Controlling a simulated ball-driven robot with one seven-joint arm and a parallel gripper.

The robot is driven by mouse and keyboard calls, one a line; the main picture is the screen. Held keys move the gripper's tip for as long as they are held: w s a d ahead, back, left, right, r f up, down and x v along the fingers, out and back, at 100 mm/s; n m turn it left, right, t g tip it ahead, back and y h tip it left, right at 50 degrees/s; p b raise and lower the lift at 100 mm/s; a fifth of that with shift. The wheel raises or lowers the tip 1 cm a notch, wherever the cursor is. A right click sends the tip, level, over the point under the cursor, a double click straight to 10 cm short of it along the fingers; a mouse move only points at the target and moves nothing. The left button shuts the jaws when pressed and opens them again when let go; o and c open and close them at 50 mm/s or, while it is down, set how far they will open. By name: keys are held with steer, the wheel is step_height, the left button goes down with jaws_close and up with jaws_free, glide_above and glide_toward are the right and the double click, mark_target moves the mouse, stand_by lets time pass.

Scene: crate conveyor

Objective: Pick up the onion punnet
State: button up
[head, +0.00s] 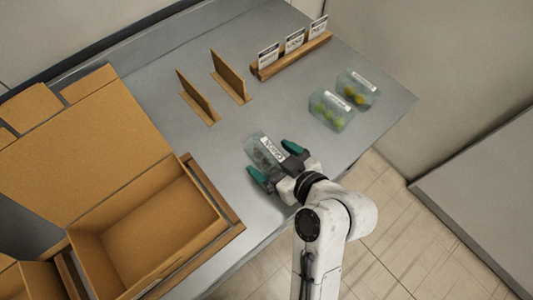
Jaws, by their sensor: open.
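A clear punnet with a white label (263,145), which appears to be the onion punnet, lies on the grey table near its front edge. The label text is too small to read surely and the contents are hard to make out. My gripper (273,162) is open, with its teal fingertips at the near end of this punnet, one on each side. I cannot tell whether the fingers touch it. The gripper hides part of the punnet's near end.
Two other punnets, one with green items (331,111) and one with yellow items (357,90), stand at the right. Two cardboard dividers (230,77) and a wooden card holder (292,56) stand behind. An open cardboard box (150,228) is at the left.

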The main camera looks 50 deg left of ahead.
mark_target(263, 150)
steer(key=x, duration=0.1)
steer(key=p+x, duration=0.1)
steer(key=x, duration=0.1)
steer(key=shift+w+a+r, duration=0.2)
steer(key=shift+a, duration=0.15)
steer(key=shift+a+f, duration=0.4)
steer(key=shift+a, duration=0.1)
steer(key=shift+c, duration=0.2)
steer(key=c, duration=1)
